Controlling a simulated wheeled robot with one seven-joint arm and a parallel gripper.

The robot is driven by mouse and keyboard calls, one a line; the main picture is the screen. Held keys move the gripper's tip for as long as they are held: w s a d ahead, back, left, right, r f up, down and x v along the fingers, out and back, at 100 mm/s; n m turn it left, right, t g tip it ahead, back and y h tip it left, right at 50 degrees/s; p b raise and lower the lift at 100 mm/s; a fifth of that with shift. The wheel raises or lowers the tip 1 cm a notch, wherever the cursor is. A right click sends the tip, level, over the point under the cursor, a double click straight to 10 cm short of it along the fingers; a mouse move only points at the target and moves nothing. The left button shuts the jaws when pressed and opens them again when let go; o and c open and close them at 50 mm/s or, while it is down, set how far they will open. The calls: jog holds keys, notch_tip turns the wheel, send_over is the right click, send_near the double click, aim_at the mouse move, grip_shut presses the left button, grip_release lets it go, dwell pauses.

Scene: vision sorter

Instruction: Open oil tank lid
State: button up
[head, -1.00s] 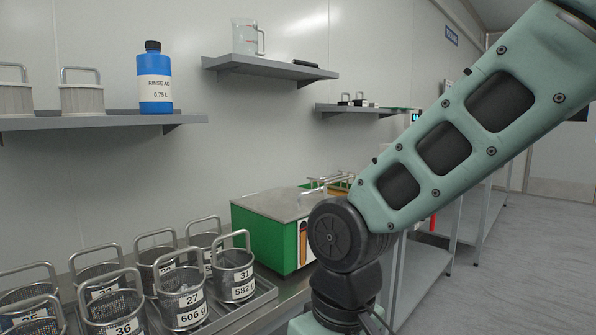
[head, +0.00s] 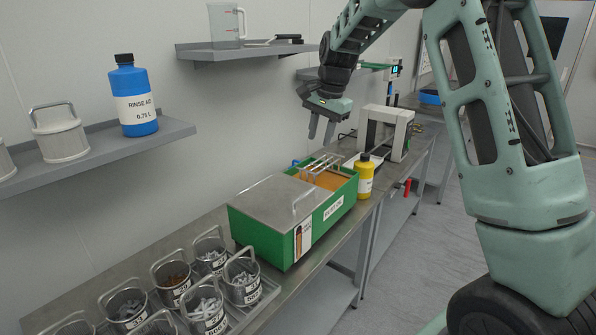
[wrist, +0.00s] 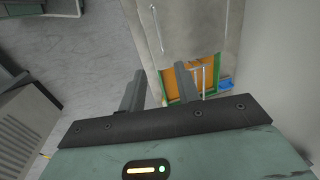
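The green oil tank (head: 272,236) stands on the metal bench in the head view. A flat grey metal lid (head: 270,195) with a thin bar handle (head: 303,197) covers its near part. The far part is uncovered and shows orange-brown contents (head: 328,179) under a wire rack (head: 320,163). My gripper (head: 322,130) hangs above and beyond the tank's far end, pointing down, apart from the lid. In the wrist view its two fingers (wrist: 159,90) stand apart with nothing between them. The lid also shows in the wrist view (wrist: 190,30), beyond the fingers.
Several mesh baskets (head: 205,305) stand in a tray at the near left. A yellow bottle (head: 365,176) stands beside the tank's far right. A white frame-like device (head: 388,130) stands further back. Wall shelves hold a blue bottle (head: 134,95) and a clear jug (head: 226,22).

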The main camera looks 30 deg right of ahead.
aim_at(309, 193)
jog(key=w+f+p, duration=0.1)
jog(key=f, duration=0.4)
jog(key=w+f+p, duration=0.1)
jog(key=f, duration=0.5)
jog(key=w+a+f+p, duration=0.1)
jog(key=f, duration=0.5)
jog(key=shift+w, duration=0.1)
jog(key=shift+p, duration=0.3)
grip_shut()
